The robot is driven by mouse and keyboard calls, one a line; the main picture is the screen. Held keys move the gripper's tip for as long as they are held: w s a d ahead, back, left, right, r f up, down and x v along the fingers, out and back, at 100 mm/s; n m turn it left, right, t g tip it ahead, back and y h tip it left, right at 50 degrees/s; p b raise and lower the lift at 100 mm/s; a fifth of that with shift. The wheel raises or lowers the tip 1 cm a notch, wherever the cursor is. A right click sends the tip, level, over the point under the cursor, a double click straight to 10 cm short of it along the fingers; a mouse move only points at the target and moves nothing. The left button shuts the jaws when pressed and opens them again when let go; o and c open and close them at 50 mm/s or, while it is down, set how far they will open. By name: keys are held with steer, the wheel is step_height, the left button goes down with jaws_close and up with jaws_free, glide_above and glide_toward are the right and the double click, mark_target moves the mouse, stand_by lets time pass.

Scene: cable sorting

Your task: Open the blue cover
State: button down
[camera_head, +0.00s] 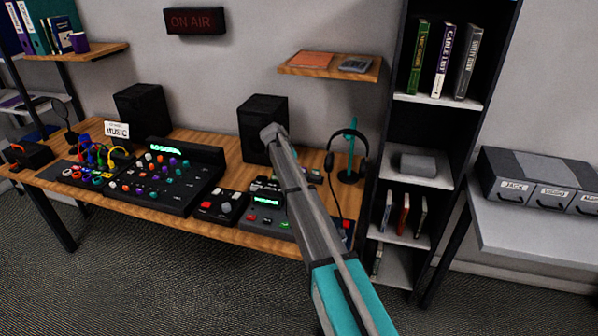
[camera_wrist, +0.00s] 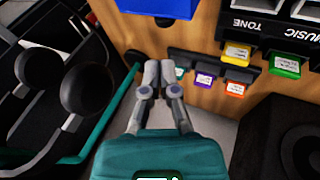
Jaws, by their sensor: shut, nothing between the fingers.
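A blue block-like part (camera_wrist: 158,7), which looks like the blue cover, shows at the top edge of the wrist view and is cut off by the frame. I cannot tell from this view whether it is open or shut. My gripper (camera_wrist: 162,72) is in the middle of the wrist view, its fingers together and empty. The fingertips point toward the blue part with a gap of wood surface between. In the head view my arm reaches over the desk, and I cannot make out the gripper or the blue cover clearly.
Black headphones (camera_head: 350,150) hang on a teal stand at the desk's right and show close on the left in the wrist view (camera_wrist: 85,85). A speaker (camera_head: 262,115) stands behind my arm. Colored tags (camera_wrist: 237,53) line a panel edge. A mixer (camera_head: 160,180) fills the desk's middle.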

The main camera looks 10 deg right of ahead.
steer(key=w+a+r+p, duration=0.3)
steer(key=w+r+p, duration=0.2)
steer(key=r+p, duration=0.4)
steer(key=shift+w+a+r+p, duration=0.2)
steer(key=shift+w+r+p, duration=0.15)
steer(key=shift+r, duration=0.3)
steer(key=s+d+n+y, duration=0.2)
steer(key=s, duration=1.4)
steer(key=s+d+f+n+y, duration=0.1)
steer(key=s+d+y, duration=0.1)
steer(key=s, duration=1.4)
steer(key=s+d+f+n+y, duration=0.1)
steer(key=s+d+n+y, duration=0.1)
steer(key=s, duration=1.4)
steer(key=shift+s+d+f+n, duration=0.25)
steer(key=shift+s+d+n, duration=0.05)
steer(key=shift+s+d, duration=0.1)
